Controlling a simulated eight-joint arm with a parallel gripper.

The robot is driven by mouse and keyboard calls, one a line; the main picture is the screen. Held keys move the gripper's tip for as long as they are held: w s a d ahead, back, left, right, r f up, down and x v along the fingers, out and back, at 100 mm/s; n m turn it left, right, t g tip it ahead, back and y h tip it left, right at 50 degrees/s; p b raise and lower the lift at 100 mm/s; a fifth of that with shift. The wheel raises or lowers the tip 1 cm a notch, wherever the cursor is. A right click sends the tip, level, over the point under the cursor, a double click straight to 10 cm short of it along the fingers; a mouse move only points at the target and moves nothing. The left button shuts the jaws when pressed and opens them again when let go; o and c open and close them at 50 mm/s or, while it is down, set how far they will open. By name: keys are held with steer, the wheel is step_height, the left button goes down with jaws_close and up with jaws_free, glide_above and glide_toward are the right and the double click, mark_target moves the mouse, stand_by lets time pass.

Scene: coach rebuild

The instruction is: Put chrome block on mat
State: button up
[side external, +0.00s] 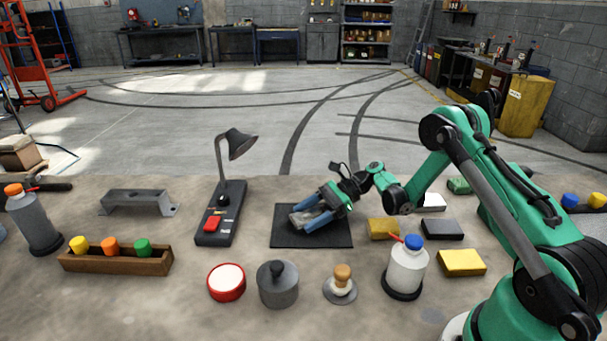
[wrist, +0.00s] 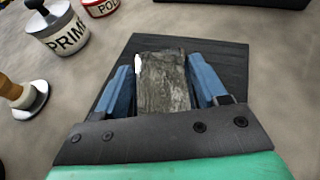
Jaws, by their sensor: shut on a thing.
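The chrome block (wrist: 163,85) shows in the wrist view as a grey, mottled, reflective block between my two blue fingers. My gripper (side external: 309,215) is shut on it, and the block (side external: 299,218) is partly hidden by the fingers in the side view. The dark square mat (side external: 283,238) lies on the bench under the gripper, and it also shows in the wrist view (wrist: 226,62). The block is low over the mat, within its outline; I cannot tell whether it touches it.
A desk lamp (side external: 224,205) stands left of the mat. A red-rimmed tin (side external: 227,282), a grey lidded pot (side external: 278,287) and a wooden-handled stamp (side external: 341,285) stand in front.

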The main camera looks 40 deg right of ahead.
steer(key=o, duration=1.5)
steer(key=shift+f, duration=0.1)
steer(key=shift+c, duration=0.2)
